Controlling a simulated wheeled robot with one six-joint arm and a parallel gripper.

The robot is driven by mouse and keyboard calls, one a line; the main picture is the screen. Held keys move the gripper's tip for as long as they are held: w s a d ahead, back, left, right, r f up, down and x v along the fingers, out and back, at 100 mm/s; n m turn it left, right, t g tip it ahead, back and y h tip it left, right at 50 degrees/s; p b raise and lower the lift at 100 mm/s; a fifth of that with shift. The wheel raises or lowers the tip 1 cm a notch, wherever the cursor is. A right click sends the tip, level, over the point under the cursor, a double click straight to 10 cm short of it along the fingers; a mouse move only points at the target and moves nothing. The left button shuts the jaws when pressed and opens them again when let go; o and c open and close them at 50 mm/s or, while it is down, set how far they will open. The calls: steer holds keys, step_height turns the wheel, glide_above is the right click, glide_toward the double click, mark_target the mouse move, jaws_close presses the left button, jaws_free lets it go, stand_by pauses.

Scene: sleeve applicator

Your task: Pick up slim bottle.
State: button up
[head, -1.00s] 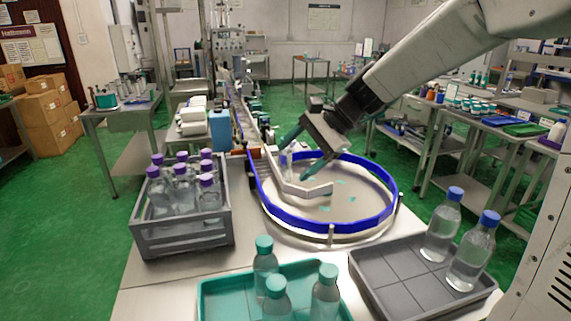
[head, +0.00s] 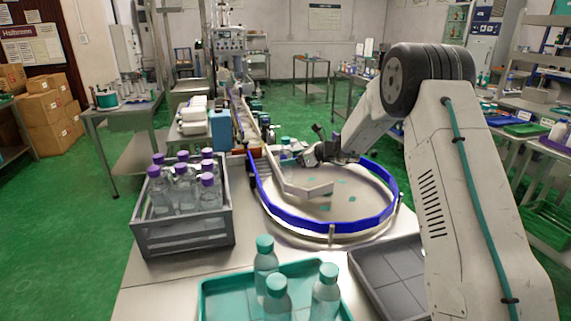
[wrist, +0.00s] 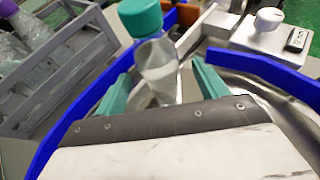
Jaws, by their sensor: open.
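A slim clear bottle with a teal cap (wrist: 158,58) stands between my gripper's two teal fingers in the wrist view. My gripper (wrist: 161,88) is open, with a finger on each side of the bottle; I cannot tell whether either touches it. The bottle's lower part is hidden behind my gripper's body. In the head view my gripper (head: 300,156) is low at the back of the round turntable, and its fingers are hard to make out.
The blue-rimmed turntable (head: 325,227) has an angled metal guide (head: 305,189). A grey crate (head: 185,238) of purple-capped bottles stands left. A grey tray (head: 385,270) at right is partly hidden by my arm. A conveyor (head: 243,118) runs back from the turntable.

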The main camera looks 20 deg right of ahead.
mark_target(282, 159)
steer(key=x, duration=0.5)
steer(key=shift+r, duration=0.1)
steer(key=c, duration=1.3)
steer(key=shift+o, duration=0.2)
